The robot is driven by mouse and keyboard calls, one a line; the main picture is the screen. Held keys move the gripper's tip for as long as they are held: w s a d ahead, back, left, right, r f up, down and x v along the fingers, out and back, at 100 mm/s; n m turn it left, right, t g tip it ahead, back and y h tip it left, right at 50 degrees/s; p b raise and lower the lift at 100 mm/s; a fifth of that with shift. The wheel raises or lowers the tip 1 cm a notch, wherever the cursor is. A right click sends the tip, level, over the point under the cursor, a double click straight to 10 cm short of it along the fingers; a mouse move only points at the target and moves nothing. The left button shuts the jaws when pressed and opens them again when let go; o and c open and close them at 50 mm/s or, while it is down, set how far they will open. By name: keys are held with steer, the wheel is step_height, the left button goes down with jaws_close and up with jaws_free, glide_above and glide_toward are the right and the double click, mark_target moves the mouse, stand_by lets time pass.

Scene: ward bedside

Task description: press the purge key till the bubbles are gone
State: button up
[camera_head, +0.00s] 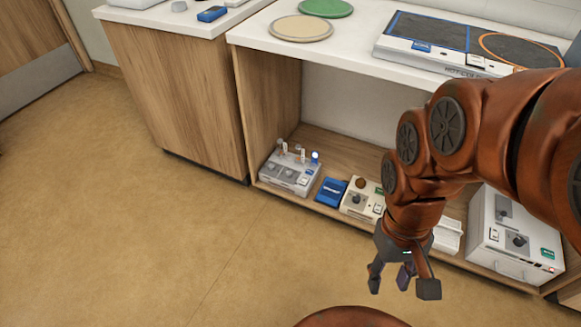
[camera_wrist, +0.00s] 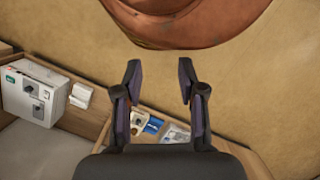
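A small white device (camera_head: 290,174) with small upright clear parts on top and a pale round knob or light sits on the low shelf at left. It may be the one with the purge key, but no key label or bubbles can be made out at this size. It appears small in the wrist view (camera_wrist: 177,133), partly hidden by my gripper. My gripper (camera_head: 403,286) hangs over the floor in front of the shelf, to the right of this device and apart from it. In the wrist view my gripper (camera_wrist: 160,76) has its fingers spread with nothing between them.
On the shelf are a blue box (camera_head: 331,191), a white unit with a dark knob (camera_head: 356,203), a white holder (camera_head: 447,236) and a larger white machine (camera_head: 516,238). The counter (camera_head: 350,45) overhangs the shelf and carries plates and a hotplate. Floor at left is clear.

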jaws_close()
stand_by(0.3)
stand_by(1.2)
